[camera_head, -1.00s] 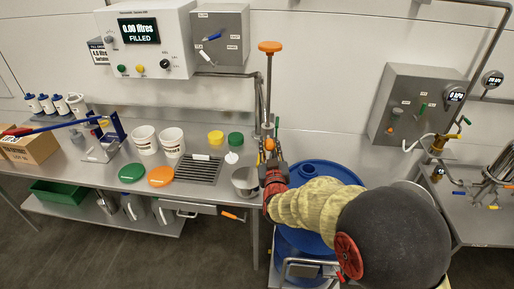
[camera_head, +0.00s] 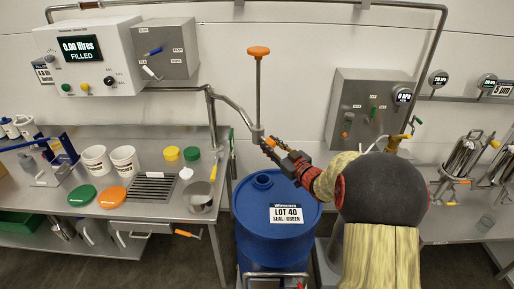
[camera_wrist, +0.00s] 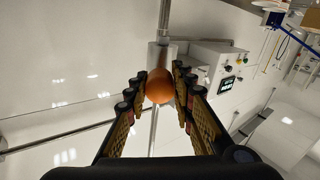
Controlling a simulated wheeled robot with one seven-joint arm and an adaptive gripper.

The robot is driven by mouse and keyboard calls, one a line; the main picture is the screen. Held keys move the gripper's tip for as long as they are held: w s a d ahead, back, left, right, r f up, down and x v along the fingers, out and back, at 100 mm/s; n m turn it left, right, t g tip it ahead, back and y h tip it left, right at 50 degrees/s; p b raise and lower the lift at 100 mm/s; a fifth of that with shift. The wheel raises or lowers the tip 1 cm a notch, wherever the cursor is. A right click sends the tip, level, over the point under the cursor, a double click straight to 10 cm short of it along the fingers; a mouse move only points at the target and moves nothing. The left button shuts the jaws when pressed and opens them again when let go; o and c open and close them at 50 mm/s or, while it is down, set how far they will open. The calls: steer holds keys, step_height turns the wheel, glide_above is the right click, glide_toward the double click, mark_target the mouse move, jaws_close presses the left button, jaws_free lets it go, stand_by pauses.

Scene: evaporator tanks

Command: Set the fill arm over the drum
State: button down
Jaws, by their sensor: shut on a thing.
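The fill arm (camera_head: 232,108) is a grey pipe that comes off the wall pipe and ends in a vertical rod with an orange top knob (camera_head: 258,52). My gripper (camera_head: 271,146) is shut on the orange ball handle (camera_wrist: 159,87) at the arm's end. In the wrist view the fingers (camera_wrist: 155,95) stand on both sides of the ball. The blue drum (camera_head: 250,225) stands below, labelled LOT 40, SEAL: GREEN. Its raised opening (camera_head: 263,181) shows in the picture just under the arm's end. I cannot tell whether they line up exactly in depth.
A steel bench (camera_head: 150,204) at left holds white buckets, green and orange lids, a drain grate (camera_head: 152,187) and a steel pot (camera_head: 198,197). The filler display box (camera_head: 88,58) reads 0.00 litres. A grey control box (camera_head: 362,112) hangs behind my arm.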

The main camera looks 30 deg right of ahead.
steer(key=d, duration=0.1)
steer(key=d+y, duration=0.1)
steer(key=d, duration=0.1)
steer(key=shift+w+d+r+n+p, duration=0.15)
steer(key=shift+w+d+n+p, duration=0.1)
steer(key=shift+d+n+p, duration=0.15)
steer(key=shift+r, duration=0.15)
steer(key=c, duration=1.5)
jaws_free()
steer(key=shift+d, duration=0.2)
steer(key=shift+f, duration=0.2)
steer(key=s+d, duration=0.1)
steer(key=s, duration=1)
steer(key=shift+s+d, duration=0.3)
steer(key=shift+s, duration=0.1)
